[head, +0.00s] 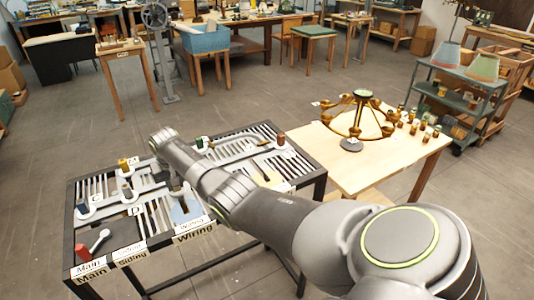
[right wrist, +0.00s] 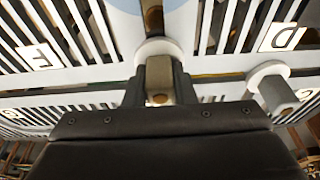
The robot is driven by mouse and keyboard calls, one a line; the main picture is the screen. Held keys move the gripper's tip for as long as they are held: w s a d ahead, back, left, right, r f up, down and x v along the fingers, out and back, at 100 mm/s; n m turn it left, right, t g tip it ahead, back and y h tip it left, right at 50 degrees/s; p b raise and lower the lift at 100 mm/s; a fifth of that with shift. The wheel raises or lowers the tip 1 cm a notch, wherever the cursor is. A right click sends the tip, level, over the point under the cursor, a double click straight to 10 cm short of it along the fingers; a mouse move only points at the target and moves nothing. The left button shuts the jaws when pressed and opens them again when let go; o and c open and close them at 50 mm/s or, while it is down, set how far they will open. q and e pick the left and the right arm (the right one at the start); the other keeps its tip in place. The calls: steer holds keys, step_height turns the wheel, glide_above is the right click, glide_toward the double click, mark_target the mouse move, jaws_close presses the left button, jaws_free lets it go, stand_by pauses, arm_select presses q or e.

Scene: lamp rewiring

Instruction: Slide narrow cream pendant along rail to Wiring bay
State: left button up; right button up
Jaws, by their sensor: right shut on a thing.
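A slatted rail board (head: 150,243) stands on a dark frame, with pale tracks and labels that read Main, Siding and Wiring. My right gripper (right wrist: 158,84) is shut on a small beige block (right wrist: 159,70) that rises from a round white collar on a track, between the D and E labels. I cannot tell whether this block belongs to the narrow cream pendant. In the head view my right arm reaches over the board and hides much of its middle. The Wiring label (head: 195,236) is at the front edge, near a blue patch. My left gripper is out of view.
A second collar with a grey post (right wrist: 278,92) is close on the right. A wooden table (head: 375,175) holds a brass chandelier (head: 357,115).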

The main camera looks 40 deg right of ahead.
mark_target(179, 195)
steer(key=shift+s+a+p, duration=0.1)
steer(key=shift+s+p, duration=0.5)
steer(key=shift+p, duration=0.15)
steer(key=shift+s+a+f+p, duration=0.25)
steer(key=shift+s+p, duration=0.15)
steer(key=shift+s, duration=0.55)
steer(key=s+a, duration=0.1)
steer(key=s, duration=0.5)
steer(key=shift+s+a+p, duration=0.3)
steer(key=shift+a+p, duration=0.1)
steer(key=shift+p, duration=0.05)
steer(key=o, duration=1)
steer(key=shift+r, duration=0.1)
